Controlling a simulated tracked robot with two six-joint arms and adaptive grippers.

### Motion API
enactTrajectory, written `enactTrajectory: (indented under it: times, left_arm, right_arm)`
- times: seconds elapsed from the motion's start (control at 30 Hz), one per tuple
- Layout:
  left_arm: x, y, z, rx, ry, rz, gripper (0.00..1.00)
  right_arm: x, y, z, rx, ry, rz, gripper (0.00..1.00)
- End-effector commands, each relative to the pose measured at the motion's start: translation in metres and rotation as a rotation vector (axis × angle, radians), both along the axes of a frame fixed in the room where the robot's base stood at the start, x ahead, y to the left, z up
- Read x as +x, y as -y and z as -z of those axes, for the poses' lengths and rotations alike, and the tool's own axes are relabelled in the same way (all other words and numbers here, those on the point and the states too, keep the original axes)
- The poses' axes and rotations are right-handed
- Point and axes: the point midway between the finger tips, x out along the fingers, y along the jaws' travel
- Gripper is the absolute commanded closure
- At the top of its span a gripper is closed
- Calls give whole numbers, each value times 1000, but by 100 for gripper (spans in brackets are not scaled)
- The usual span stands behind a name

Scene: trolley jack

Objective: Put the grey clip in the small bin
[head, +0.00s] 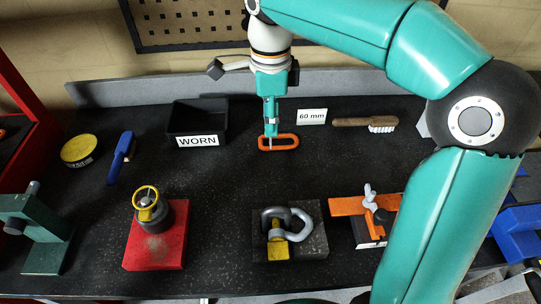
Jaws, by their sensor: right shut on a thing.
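My right gripper (270,130) reaches down from the top, shut on an orange oval link (285,142) at or just above the dark bench top. A small black bin (181,112) with a WORN label stands to the left of the gripper. I cannot tell for sure which thing is the grey clip. A small light-grey piece (369,194) stands on an orange bracket at the right, and a larger grey curved shackle (298,224) with a yellow part sits on a dark block. My left gripper is not in view.
A brown brush (364,123) and a 60 mm card (312,117) lie right of the gripper. A blue-handled brush (121,157) and yellow round tin (78,151) lie left. A red block with a yellow handwheel (146,197) stands in front. My right arm covers the right side.

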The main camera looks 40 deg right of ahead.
Motion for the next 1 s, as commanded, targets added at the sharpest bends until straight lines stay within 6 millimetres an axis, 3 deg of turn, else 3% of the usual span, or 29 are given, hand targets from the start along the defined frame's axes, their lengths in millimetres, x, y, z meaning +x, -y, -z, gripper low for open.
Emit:
enactTrajectory:
  times: [0.1,0.23,0.47,0.73,1.0]
  left_arm:
    - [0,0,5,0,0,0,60]
    - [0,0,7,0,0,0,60]
    - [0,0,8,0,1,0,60]
    - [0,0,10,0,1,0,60]
    - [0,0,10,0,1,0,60]
  right_arm:
    - [-2,1,33,0,-4,2,100]
    - [-2,2,56,1,-3,2,100]
    - [-1,2,73,-1,-2,2,100]
    - [-1,2,108,-1,-2,3,100]
    - [-1,2,111,-1,1,3,100]
